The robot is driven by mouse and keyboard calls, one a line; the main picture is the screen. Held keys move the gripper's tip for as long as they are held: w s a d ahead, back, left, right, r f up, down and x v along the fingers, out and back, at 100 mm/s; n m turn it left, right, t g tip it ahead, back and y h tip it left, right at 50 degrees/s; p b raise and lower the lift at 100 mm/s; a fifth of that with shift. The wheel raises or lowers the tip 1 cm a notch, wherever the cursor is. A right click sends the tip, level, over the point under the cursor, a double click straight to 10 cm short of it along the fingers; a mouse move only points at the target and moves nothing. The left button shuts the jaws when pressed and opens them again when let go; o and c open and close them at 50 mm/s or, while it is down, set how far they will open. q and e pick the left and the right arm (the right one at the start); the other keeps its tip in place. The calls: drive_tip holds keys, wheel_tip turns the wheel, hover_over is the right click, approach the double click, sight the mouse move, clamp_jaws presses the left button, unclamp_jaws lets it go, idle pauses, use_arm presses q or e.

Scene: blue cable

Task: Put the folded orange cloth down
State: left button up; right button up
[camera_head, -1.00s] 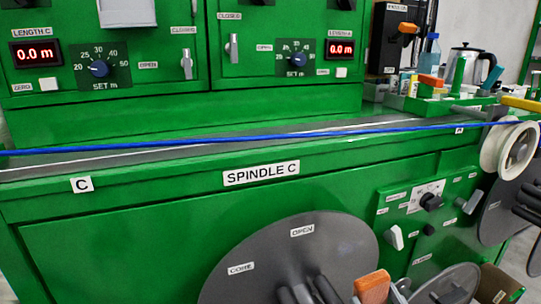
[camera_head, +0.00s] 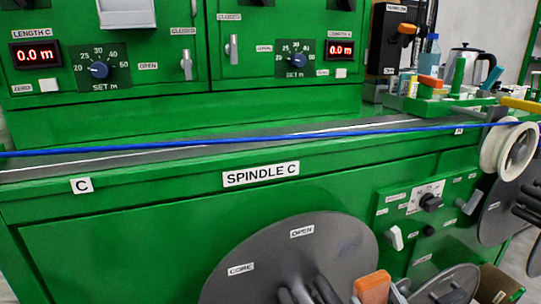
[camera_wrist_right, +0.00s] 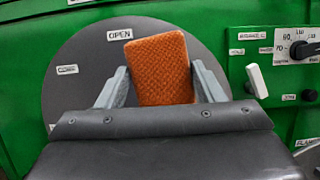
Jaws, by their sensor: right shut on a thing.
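The folded orange cloth (camera_head: 372,286) shows at the bottom edge of the head view, right of the large grey spindle disc (camera_head: 340,250). In the right wrist view the cloth (camera_wrist_right: 158,82) is a textured orange block standing up between two grey fingers. My right gripper (camera_wrist_right: 160,72) is shut on it, with the disc behind. In the head view the gripper is mostly cut off by the bottom edge. My left gripper is not in view.
A blue cable (camera_head: 250,138) runs across the green machine above the SPINDLE C label (camera_head: 261,173) to a white reel (camera_head: 505,148). A control panel (camera_head: 428,215) with knobs is right of the disc. A kettle (camera_head: 465,65), a bottle (camera_head: 431,52) and small items crowd the upper right.

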use_arm(q)
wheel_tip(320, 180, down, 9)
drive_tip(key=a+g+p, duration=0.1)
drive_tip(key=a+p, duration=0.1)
drive_tip(key=p, duration=1.2)
use_arm(e)
wheel_tip(320, 180, up, 26)
drive_tip(key=p, duration=0.7)
drive_tip(key=shift+w+d+h+p, duration=0.25)
drive_tip(key=shift+d+h+p, duration=0.1)
drive_tip(key=shift+d, duration=0.1)
drive_tip(key=shift+m, duration=0.3)
drive_tip(key=r+p, duration=0.2)
drive_tip(key=r, duration=0.1)
drive_tip(key=r+p, duration=0.3)
drive_tip(key=shift+d+r, duration=0.2)
drive_tip(key=shift+r, duration=0.05)
drive_tip(key=shift+c, duration=0.2)
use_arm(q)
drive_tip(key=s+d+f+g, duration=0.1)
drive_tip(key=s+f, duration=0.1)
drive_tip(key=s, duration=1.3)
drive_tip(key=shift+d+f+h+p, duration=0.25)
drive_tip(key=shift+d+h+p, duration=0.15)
use_arm(e)
drive_tip(key=shift+r, duration=0.3)
